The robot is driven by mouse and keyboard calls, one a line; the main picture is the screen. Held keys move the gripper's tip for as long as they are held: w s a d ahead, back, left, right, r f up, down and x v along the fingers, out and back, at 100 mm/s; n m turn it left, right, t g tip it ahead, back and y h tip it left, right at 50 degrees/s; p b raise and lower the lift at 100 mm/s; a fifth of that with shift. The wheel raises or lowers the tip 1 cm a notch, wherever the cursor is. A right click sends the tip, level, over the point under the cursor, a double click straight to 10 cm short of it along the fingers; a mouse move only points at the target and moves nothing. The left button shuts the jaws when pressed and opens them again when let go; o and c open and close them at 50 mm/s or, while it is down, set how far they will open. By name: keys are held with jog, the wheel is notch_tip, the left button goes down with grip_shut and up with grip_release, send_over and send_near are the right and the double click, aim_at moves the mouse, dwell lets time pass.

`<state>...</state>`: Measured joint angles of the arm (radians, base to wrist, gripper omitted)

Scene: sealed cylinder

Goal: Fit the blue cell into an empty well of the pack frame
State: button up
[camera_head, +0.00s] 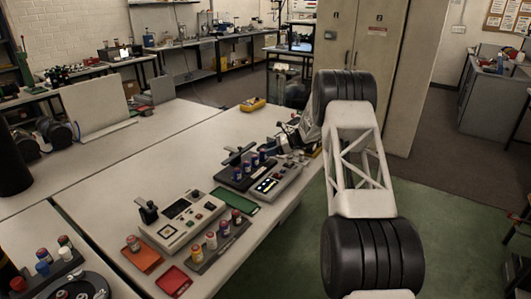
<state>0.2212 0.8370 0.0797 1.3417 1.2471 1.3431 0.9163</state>
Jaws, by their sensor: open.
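My gripper (284,147) is at the table's far right edge, small and partly hidden by my arm. It looks open, and I see nothing held in it. A black holder (234,180), which looks like the pack frame, stands left of it with several blue cells (255,161) in a row. Its empty wells are too small to make out. I cannot tell which blue cell is the task's one. A dark grey rack (211,259) nearer the front holds several cells with red, white and yellow colours.
A grey device with a display (270,186) stands beside the black holder. A beige instrument (183,220), an orange tray (142,259), a red tray (173,281) and a green tray (235,201) lie nearer. More cells (43,256) stand at lower left. The white table (110,190) is bare at left.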

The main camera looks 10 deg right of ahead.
jog(key=v, duration=0.8)
jog(key=shift+d, duration=0.25)
jog(key=shift+s+r, duration=0.1)
jog(key=shift+r, duration=0.1)
jog(key=s+a+r+n+g+h, duration=0.1)
jog(key=s+a+r+n+h, duration=0.2)
jog(key=s+r, duration=0.65)
jog(key=s+a+r+n+h, duration=0.1)
jog(key=s+a+r+n, duration=0.35)
jog(key=s, duration=0.85)
jog(key=s+a+r+n+g+h, duration=0.1)
jog(key=s+a+r+n+h, duration=0.15)
jog(key=s+a+r, duration=0.6)
jog(key=s+r+n+h, duration=0.2)
jog(key=s, duration=1)
jog(key=s+r+n+h, duration=0.2)
jog(key=s+n, duration=0.1)
jog(key=s, duration=1)
jog(key=s+f+n+t+h, duration=0.1)
jog(key=s+f+n, duration=0.1)
jog(key=s, duration=0.7)
jog(key=s+d+f+n+t+h, duration=0.1)
jog(key=s+f+n+h, duration=0.1)
jog(key=s, duration=0.8)
jog(key=shift+s+d+f+n, duration=0.2)
jog(key=shift+s+f+n, duration=0.15)
jog(key=shift+f+n, duration=0.2)
